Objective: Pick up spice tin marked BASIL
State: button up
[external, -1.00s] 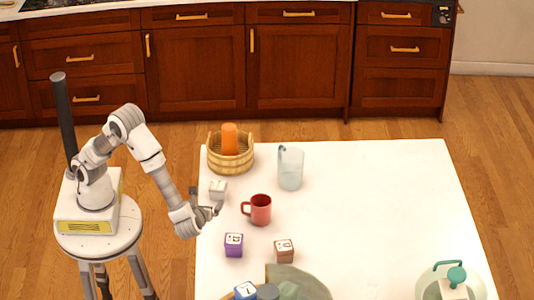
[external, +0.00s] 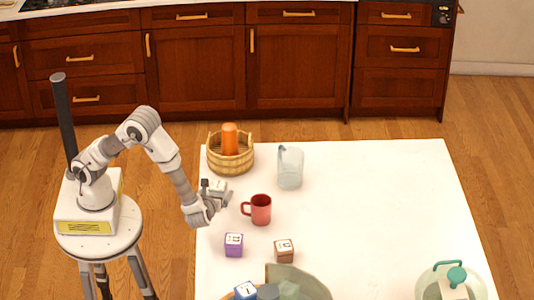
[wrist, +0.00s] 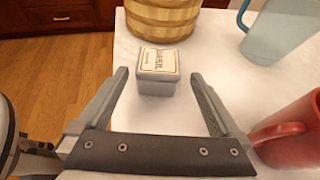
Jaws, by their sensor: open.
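The spice tin marked BASIL (wrist: 157,68) is a small grey-white box with a cream label on top. It stands on the white table near its left edge, and in the external view it shows partly behind my gripper (external: 218,197). In the wrist view my gripper (wrist: 160,85) is open and empty. The tin lies ahead, between the lines of the two fingers, near their tips. I cannot tell whether either finger touches it.
A wooden basket (external: 231,163) with an orange object (external: 230,138) stands behind the tin. A clear pitcher (external: 290,168) and a red mug (external: 260,210) stand to the right. A purple tin (external: 233,245) and a brown tin (external: 284,251) are nearer. The table's right half is mostly clear.

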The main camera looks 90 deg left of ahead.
aim_at(219, 189)
jog(key=x, duration=0.4)
jog(key=shift+s+a+f, duration=0.1)
jog(key=shift+a+f, duration=0.1)
jog(key=shift+a, duration=0.05)
jog(key=shift+c, duration=0.2)
jog(key=c, duration=1.4)
jog(key=shift+o, duration=0.2)
